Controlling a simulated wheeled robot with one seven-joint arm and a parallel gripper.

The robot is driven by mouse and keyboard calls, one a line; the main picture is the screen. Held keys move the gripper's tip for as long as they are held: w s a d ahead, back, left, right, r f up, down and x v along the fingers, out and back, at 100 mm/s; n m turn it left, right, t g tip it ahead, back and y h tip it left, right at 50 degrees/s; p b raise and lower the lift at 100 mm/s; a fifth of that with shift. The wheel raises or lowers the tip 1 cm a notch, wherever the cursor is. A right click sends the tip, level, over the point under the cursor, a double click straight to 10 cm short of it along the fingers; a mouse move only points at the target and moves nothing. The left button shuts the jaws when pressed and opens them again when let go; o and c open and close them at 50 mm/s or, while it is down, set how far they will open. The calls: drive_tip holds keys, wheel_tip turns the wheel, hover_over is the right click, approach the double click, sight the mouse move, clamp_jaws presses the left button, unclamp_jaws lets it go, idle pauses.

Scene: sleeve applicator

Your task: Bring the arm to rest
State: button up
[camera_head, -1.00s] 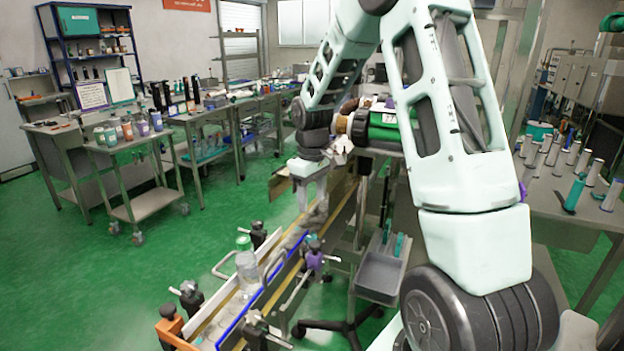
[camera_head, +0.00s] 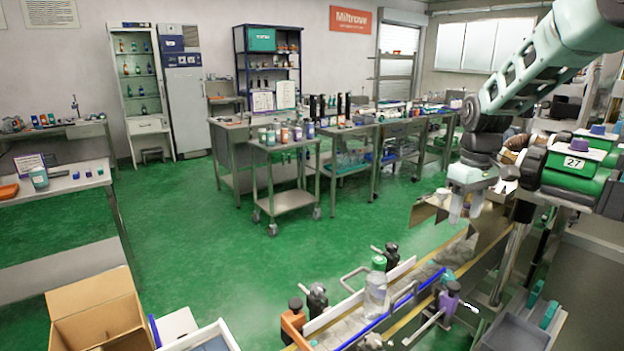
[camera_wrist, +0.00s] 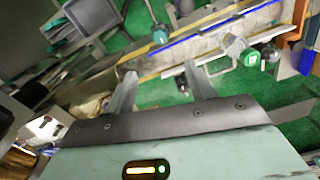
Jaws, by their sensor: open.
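My gripper (camera_head: 467,205) hangs at the right of the head view, above the far part of the conveyor, with its fingers pointing down. In the wrist view my gripper (camera_wrist: 160,85) shows two fingers spread well apart with nothing between them. A clear bottle with a green top (camera_head: 375,292) stands on the conveyor (camera_head: 408,312), to the left of and nearer than the gripper. In the wrist view a round green cap (camera_wrist: 250,57) shows beyond the right finger, apart from it.
A green-and-black machine unit marked 27 (camera_head: 575,170) stands close right of my gripper. A grey tray (camera_head: 515,335) is below it. A steel cart with jars (camera_head: 290,198) stands at centre. An open cardboard box (camera_head: 95,305) is lower left. Green floor between is clear.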

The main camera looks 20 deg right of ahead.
drive_tip(key=s+a+n, duration=0.2)
drive_tip(key=s+a, duration=0.1)
drive_tip(key=a, duration=0.9)
drive_tip(key=s+a+n, duration=0.1)
drive_tip(key=s+a, duration=0.2)
drive_tip(key=a, duration=0.9)
drive_tip(key=s+a+f+n, duration=0.1)
drive_tip(key=s+a, duration=0.5)
drive_tip(key=s, duration=0.3)
drive_tip(key=s+a+f+n, duration=0.2)
drive_tip(key=s+a, duration=0.4)
drive_tip(key=s, duration=0.3)
drive_tip(key=shift+s+a+y, duration=0.25)
drive_tip(key=shift+a+y, duration=0.05)
drive_tip(key=shift+a, duration=0.05)
